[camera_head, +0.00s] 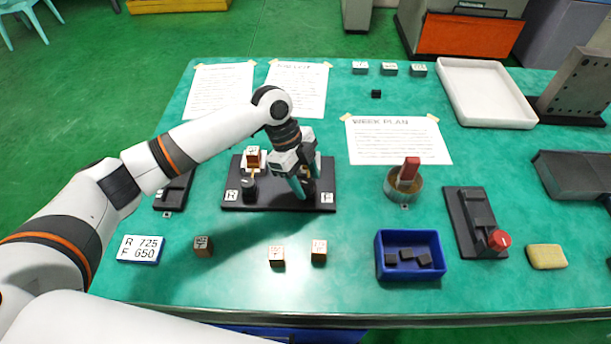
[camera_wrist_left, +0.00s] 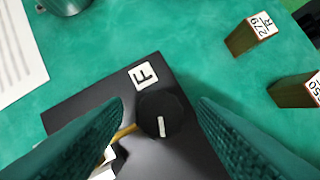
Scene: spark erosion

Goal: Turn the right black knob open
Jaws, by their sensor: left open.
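A black panel (camera_head: 275,200) lies on the green table, with tags R and F at its front corners. The right black knob (camera_wrist_left: 162,118), beside the F tag (camera_wrist_left: 145,75), is round with a white mark on top. In the head view it is mostly hidden by my left gripper (camera_head: 301,188). The left black knob (camera_head: 249,188) stands beside the R tag (camera_head: 231,196). In the left wrist view my left gripper (camera_wrist_left: 161,108) is open, with its green fingers on either side of the right knob; I cannot tell whether they touch it. My right gripper is out of view.
Small labelled blocks (camera_head: 277,256) stand in front of the panel. A plate reading R 725, F 650 (camera_head: 141,249) lies front left. A blue bin (camera_head: 410,275) and a round pot with a red handle (camera_head: 404,186) are to the right. Paper sheets lie behind.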

